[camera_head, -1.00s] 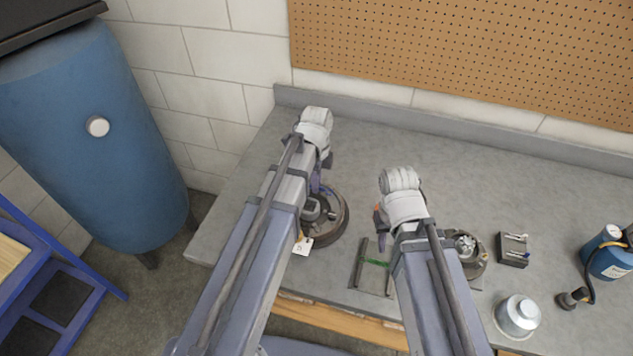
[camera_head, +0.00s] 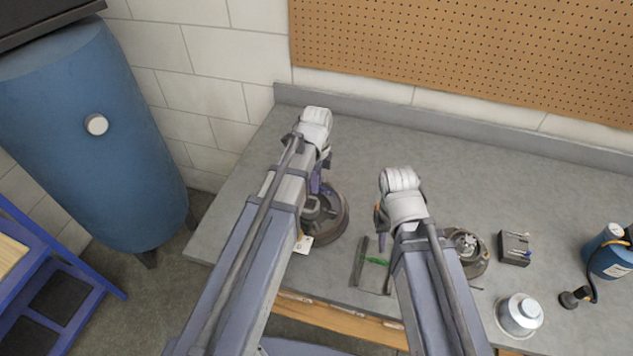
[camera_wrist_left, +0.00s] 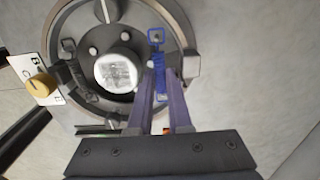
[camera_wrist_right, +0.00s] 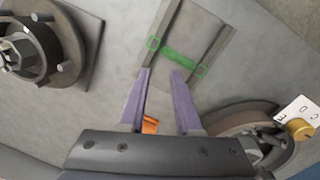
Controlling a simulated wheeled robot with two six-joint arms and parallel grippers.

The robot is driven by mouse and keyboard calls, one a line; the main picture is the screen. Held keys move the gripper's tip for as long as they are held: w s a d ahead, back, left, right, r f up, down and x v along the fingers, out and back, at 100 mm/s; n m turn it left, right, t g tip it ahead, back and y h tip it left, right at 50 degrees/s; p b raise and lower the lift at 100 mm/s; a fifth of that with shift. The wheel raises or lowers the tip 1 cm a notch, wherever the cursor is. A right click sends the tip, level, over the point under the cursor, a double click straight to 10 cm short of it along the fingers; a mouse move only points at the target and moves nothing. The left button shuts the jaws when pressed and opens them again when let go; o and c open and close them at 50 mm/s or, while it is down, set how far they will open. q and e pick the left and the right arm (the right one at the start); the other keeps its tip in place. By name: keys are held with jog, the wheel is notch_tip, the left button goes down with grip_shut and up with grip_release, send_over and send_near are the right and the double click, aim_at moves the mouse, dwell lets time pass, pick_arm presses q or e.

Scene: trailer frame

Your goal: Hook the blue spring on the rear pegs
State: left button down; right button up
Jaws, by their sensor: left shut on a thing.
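The blue spring (camera_wrist_left: 160,82) is between the fingertips of my left gripper (camera_wrist_left: 161,72), which is shut on it. The spring's square far end loop (camera_wrist_left: 156,37) lies over or around a small peg on the round brake assembly (camera_wrist_left: 185,28); I cannot tell which. The near end is partly hidden by the fingers. In the head view my left gripper (camera_head: 317,182) is over the left brake assembly (camera_head: 339,222). My right gripper (camera_wrist_right: 162,74) is open and empty, above the bench near a green spring (camera_wrist_right: 181,58) in a shallow tray (camera_wrist_right: 219,47).
A yellow-knobbed tag (camera_wrist_left: 42,84) with letters sits beside the left assembly. A second hub assembly (camera_wrist_right: 37,50) is on the bench. A small dark box (camera_head: 514,248), a metal can (camera_head: 519,315) and a blue bottle (camera_head: 608,255) stand to the right. The bench back is clear.

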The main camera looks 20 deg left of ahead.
pick_arm(q)
jog(key=shift+f+b, duration=0.55)
pick_arm(e)
jog(key=shift+f, duration=0.55)
dwell(0.6)
pick_arm(q)
jog(key=c, duration=0.8)
grip_release()
jog(key=shift+c, duration=1.4)
jog(key=shift+r, duration=0.15)
pick_arm(e)
jog(key=shift+r, duration=0.1)
